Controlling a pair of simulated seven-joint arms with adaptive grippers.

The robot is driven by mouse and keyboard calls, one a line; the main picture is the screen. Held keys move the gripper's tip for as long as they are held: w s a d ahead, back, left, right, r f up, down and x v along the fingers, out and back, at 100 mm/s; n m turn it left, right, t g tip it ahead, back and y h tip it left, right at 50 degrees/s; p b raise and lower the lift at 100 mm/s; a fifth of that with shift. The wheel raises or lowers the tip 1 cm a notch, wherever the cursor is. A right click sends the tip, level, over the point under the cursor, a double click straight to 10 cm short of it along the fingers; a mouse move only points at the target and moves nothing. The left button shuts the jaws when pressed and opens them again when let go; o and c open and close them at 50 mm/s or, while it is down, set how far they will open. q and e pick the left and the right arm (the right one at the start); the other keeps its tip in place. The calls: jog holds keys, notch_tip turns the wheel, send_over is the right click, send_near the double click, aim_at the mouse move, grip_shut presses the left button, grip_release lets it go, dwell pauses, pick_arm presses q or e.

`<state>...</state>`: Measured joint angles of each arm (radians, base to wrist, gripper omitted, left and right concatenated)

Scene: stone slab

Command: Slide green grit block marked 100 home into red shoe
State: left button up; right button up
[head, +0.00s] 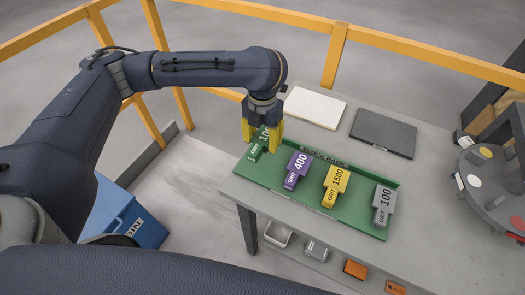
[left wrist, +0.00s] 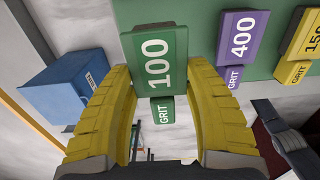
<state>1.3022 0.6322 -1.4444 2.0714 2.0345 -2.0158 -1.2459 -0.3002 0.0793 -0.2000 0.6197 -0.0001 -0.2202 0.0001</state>
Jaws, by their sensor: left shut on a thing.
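The green grit block marked 100 (head: 258,147) is at the left end of the green block rack (head: 305,205). My left gripper (head: 262,130) comes down over it from above, its yellow fingers shut on it. In the left wrist view the green block (left wrist: 155,60) sits between the two yellow fingers (left wrist: 160,110), its number and the word GRIT facing me. I cannot tell whether it still touches the rack. A red patch (head: 517,224) shows on the round grey stand at the right edge; I cannot tell whether it is the red shoe. My right gripper is not in view.
Purple 400 (head: 297,170), yellow 1500 (head: 335,186) and grey 100 (head: 383,205) blocks stand in the rack, close to the right. A white slab (head: 315,108) and a dark slab (head: 383,133) lie behind. The round stand (head: 490,185) is at the right. A blue bin (head: 125,220) is at the lower left.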

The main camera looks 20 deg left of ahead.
aim_at(263, 159)
pick_arm(q)
jog(key=shift+f, duration=2.95)
jog(key=shift+f, duration=0.15)
jog(key=o, duration=1.4)
